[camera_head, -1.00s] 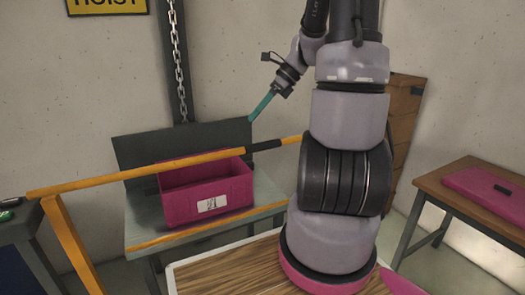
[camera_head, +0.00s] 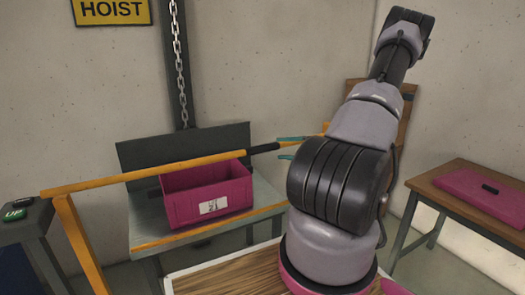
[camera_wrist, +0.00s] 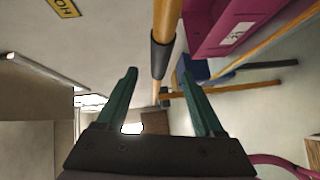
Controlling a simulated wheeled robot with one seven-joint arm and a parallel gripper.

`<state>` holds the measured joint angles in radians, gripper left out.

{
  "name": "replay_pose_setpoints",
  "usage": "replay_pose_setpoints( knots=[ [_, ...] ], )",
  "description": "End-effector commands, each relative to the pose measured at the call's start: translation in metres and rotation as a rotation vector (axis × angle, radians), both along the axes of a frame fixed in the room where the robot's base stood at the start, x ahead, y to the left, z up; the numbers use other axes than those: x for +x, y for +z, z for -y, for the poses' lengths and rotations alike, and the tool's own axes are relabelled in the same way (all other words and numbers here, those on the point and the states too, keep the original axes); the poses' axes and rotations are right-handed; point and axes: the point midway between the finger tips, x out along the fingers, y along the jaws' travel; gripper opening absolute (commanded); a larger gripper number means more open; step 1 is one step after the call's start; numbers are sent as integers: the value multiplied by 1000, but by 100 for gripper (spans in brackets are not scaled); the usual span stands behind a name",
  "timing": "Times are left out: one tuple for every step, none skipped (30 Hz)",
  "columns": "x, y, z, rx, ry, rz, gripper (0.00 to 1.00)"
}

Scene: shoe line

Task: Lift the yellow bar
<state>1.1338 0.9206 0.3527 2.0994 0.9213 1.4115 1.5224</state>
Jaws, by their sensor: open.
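The yellow bar (camera_head: 150,174) runs across the head view, from a yellow post at left up towards my arm at right. Near its right end it has a black sleeve (camera_head: 263,148). My gripper (camera_head: 279,148) is open at that end, with one teal finger above the bar and one below. In the wrist view the yellow bar (camera_wrist: 167,22) and its black sleeve (camera_wrist: 159,58) appear between the spread fingers of my gripper (camera_wrist: 158,68). I cannot tell whether either finger touches it. My arm hides the bar's far right end.
A pink crate (camera_head: 213,208) stands on a metal table (camera_head: 150,230) behind the bar. A green UP button (camera_head: 15,214) is at far left. A wooden table (camera_head: 460,172) with a pink lid is at right.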

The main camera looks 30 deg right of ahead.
Motion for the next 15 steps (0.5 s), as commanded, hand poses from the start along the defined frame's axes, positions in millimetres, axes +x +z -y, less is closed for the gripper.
replay_pose_setpoints(
  knots=[
    [6, -1, -8, 1, 4, -1, 69],
    [10, -2, -13, 2, 5, 1, 69],
    [15, -3, -19, 1, 5, 0, 69],
    [19, -4, -23, 1, 4, 1, 69],
    [23, -5, -27, 1, 4, 0, 69],
    [28, -6, -33, 0, 4, 1, 69],
    [32, -7, -37, 0, 4, 1, 69],
    [36, -8, -41, -1, 5, 1, 69],
    [40, -8, -45, 0, 4, 1, 69],
    [43, -9, -48, -1, 4, 1, 69],
    [45, -10, -51, -1, 3, 0, 69],
    [49, -10, -54, -1, 3, 0, 69],
    [51, -11, -57, -1, 3, 1, 69],
    [53, -11, -59, -2, 4, 0, 69],
    [55, -11, -61, -2, 3, 0, 69]
  ],
)
